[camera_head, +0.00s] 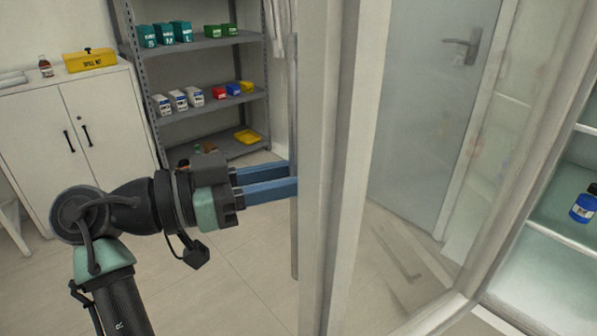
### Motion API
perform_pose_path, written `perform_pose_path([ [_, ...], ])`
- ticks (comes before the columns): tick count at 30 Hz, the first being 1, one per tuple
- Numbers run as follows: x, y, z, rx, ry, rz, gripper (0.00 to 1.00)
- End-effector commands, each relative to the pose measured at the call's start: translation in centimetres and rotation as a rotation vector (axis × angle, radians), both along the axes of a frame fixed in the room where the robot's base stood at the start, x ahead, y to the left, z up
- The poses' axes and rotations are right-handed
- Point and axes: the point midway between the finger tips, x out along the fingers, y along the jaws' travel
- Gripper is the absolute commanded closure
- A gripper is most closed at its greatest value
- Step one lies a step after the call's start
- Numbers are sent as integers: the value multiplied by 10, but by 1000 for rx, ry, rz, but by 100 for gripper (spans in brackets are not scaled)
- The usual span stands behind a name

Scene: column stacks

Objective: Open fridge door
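The fridge door (345,170) has a pale frame and a clear glass pane, and it stands swung open across the middle of the view. Its handle (293,110) is a thin grey vertical bar on the door's left side. My gripper (294,182) reaches the handle from the left with two blue fingers. The near finger crosses in front of the bar and the far finger ends behind it, so the fingers appear shut on the handle. The exact contact is partly hidden. The fridge interior (560,240) shows at the right, with shelves.
A blue bottle (584,204) stands on a fridge shelf. A grey door (430,110) shows through the glass. A metal rack (225,43) with several small boxes and a white cabinet (75,135) stand behind my arm. Floor is clear between them and the fridge door.

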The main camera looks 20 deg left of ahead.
Motion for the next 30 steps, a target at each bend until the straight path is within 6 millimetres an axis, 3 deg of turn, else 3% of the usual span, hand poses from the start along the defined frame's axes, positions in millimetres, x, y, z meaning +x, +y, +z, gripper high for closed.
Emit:
perform_pose_path([
  [1,0,0,-1,0,1,-1,61],
  [4,0,0,0,-1,1,-1,43],
  [16,-5,7,1,-2,-1,3,43],
  [30,-63,81,2,-2,0,3,43],
])
